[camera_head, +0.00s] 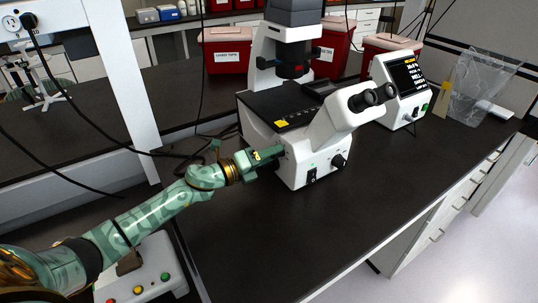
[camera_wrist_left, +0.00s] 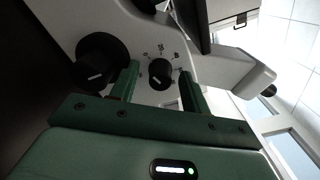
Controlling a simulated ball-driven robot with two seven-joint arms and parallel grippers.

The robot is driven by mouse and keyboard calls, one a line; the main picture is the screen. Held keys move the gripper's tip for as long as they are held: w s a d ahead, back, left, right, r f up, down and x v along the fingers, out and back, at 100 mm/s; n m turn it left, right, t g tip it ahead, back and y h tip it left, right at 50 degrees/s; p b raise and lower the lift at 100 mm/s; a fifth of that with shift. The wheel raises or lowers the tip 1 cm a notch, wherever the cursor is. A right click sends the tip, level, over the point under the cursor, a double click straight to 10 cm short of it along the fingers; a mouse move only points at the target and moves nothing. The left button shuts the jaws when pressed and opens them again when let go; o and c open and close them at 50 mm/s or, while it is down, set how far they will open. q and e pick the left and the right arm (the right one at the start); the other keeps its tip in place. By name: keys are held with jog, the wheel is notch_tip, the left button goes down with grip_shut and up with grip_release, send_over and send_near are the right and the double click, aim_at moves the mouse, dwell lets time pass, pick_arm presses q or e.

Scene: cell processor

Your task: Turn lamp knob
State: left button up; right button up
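The white microscope (camera_head: 318,138) stands on the dark bench. In the left wrist view, a small black dial knob (camera_wrist_left: 160,74) with printed marks around it sits on the microscope's white side, apparently the lamp knob. My left gripper (camera_head: 281,151) is up against the microscope's left side in the head view. In the wrist view its two green fingers (camera_wrist_left: 158,78) are apart, one on each side of the dial knob. I cannot tell whether they touch it. The dial is hidden in the head view. My right gripper is not in view.
A larger black knob (camera_wrist_left: 98,62) sits just left of the fingers in the wrist view. A display unit (camera_head: 402,88) stands right of the microscope, with red bins (camera_head: 228,52) behind. Cables (camera_head: 110,150) hang at the left. The bench front (camera_head: 330,230) is clear.

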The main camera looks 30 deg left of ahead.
pick_arm(q)
jog(key=shift+s, duration=0.1)
jog(key=v, duration=1.6)
jog(key=shift+a, duration=0.15)
jog(key=shift+c, duration=0.4)
dwell(1.2)
